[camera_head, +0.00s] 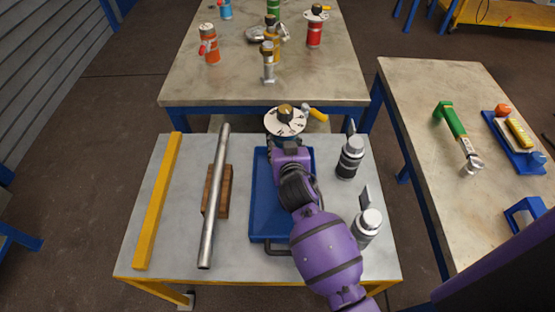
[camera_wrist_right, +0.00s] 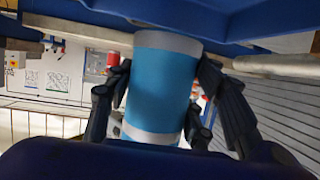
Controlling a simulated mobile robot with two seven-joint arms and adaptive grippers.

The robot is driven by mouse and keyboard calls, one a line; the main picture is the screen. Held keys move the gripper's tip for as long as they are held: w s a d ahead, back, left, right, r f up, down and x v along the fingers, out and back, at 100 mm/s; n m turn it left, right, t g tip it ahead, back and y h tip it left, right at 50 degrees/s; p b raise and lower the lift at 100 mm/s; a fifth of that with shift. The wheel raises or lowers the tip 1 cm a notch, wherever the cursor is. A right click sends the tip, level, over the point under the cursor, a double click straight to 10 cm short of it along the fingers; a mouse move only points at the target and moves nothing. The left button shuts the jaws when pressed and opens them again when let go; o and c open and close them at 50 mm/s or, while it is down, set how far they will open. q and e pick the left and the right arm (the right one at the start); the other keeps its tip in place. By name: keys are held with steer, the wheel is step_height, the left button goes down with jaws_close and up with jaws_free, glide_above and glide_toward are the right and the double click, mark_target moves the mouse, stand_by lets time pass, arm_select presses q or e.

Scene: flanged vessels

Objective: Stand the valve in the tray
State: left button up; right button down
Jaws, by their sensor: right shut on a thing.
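The blue tray (camera_head: 261,205) lies on the near table, partly covered by my right arm. My right gripper (camera_head: 287,146) is over the far end of the tray. In the right wrist view its dark fingers are shut around a blue cylinder with pale end bands, the valve's body (camera_wrist_right: 163,85). In the head view a white dial with a brass knob and yellow lever, apparently the valve's top (camera_head: 285,120), shows just beyond the gripper. The valve's lower end is hidden in the head view. I cannot tell whether it touches the tray. My left gripper is not in view.
A steel pipe (camera_head: 214,195) on a wooden block (camera_head: 224,190) and a yellow bar (camera_head: 158,200) lie left of the tray. Two grey-and-black fittings (camera_head: 350,158) (camera_head: 368,226) stand to its right. The back table holds several vessels, including a red one (camera_head: 314,32).

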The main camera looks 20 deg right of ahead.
steer(key=shift+s+a+f, duration=0.2)
steer(key=shift+a+f, duration=0.25)
steer(key=shift+f, duration=0.05)
steer(key=shift+s+a+f, duration=0.15)
steer(key=shift+a+f, duration=0.25)
steer(key=shift+f, duration=0.05)
steer(key=f, duration=0.3)
steer(key=shift+s+a+f+b, duration=0.15)
steer(key=shift+s+a+b, duration=0.05)
steer(key=shift+a+b, duration=0.2)
steer(key=shift+f, duration=0.25)
steer(key=shift+f, duration=0.25)
steer(key=c, duration=0.8)
jaws_free()
steer(key=shift+d, duration=0.1)
